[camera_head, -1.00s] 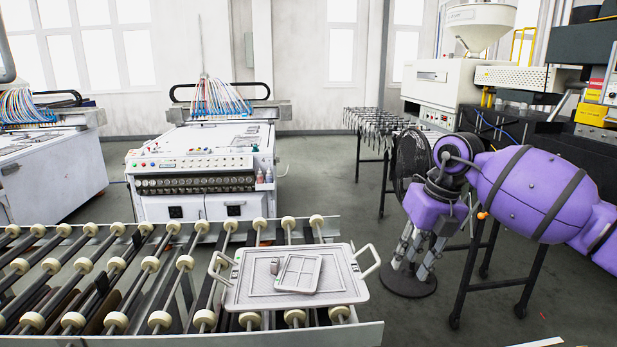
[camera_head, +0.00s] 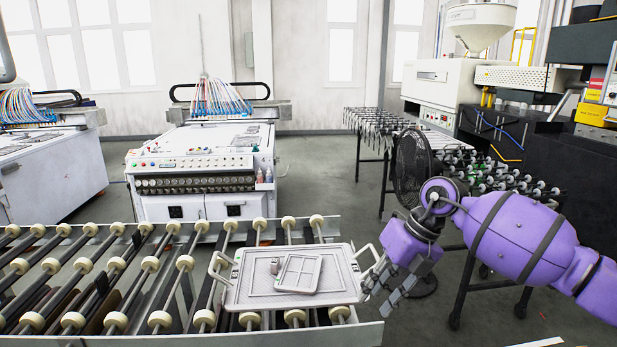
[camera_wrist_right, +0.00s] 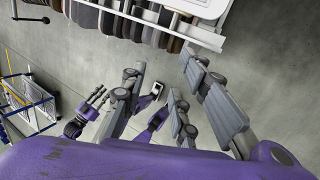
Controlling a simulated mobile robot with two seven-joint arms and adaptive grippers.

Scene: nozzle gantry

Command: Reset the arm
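My right arm is purple and comes in from the right in the head view. My right gripper (camera_head: 377,292) hangs low beside the right handle of the grey tray, with its grey jointed fingers apart and nothing between them. In the right wrist view the fingers of my right gripper (camera_wrist_right: 165,95) are spread wide over bare floor. My left gripper (camera_wrist_right: 98,97) shows small at the left of the wrist view, with its fingers splayed and empty. It is out of the head view.
The grey tray (camera_head: 245,300), with a small framed part (camera_head: 298,273) on it, rests on the roller conveyor (camera_head: 95,325). A black fan (camera_head: 411,165) and a rack table (camera_head: 513,186) stand behind my right arm. Open floor lies behind the conveyor.

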